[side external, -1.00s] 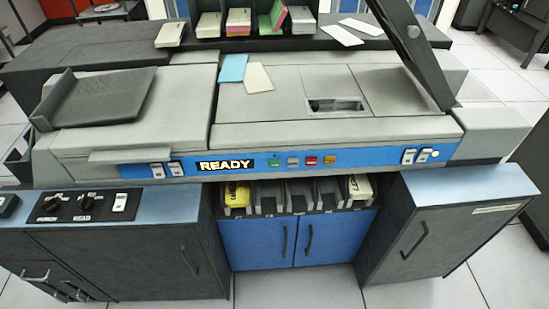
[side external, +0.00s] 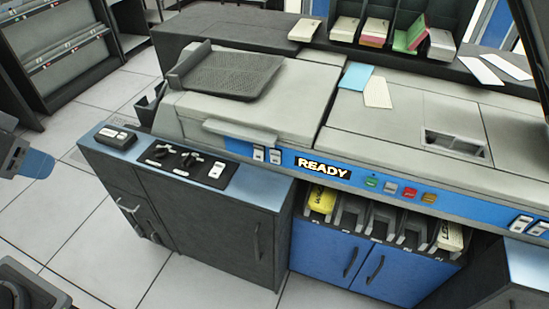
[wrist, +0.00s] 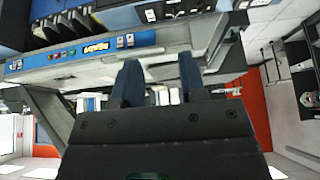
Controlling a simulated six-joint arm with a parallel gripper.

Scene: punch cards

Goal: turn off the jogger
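No readable label marks the jogger. In the side external view, a small dark box with a light rocker (side external: 115,135) sits on the blue-topped cabinet's back left corner. Beside it is a black panel (side external: 187,160) with two knobs and a white rocker switch (side external: 216,170). What looks like my gripper (side external: 38,163), dark with a blue end, is at the left edge, apart from the cabinet and partly out of frame. In the wrist view, my gripper (wrist: 160,82) has two dark blue fingers spread apart, with nothing seen between them.
The card machine (side external: 260,110) has a lit READY sign (side external: 323,167), which appears upside down in the wrist view (wrist: 95,50). A ribbed tray (side external: 230,75) is on top. Card bins (side external: 383,215) stand above blue doors. The floor left of the cabinet (side external: 75,205) is largely clear.

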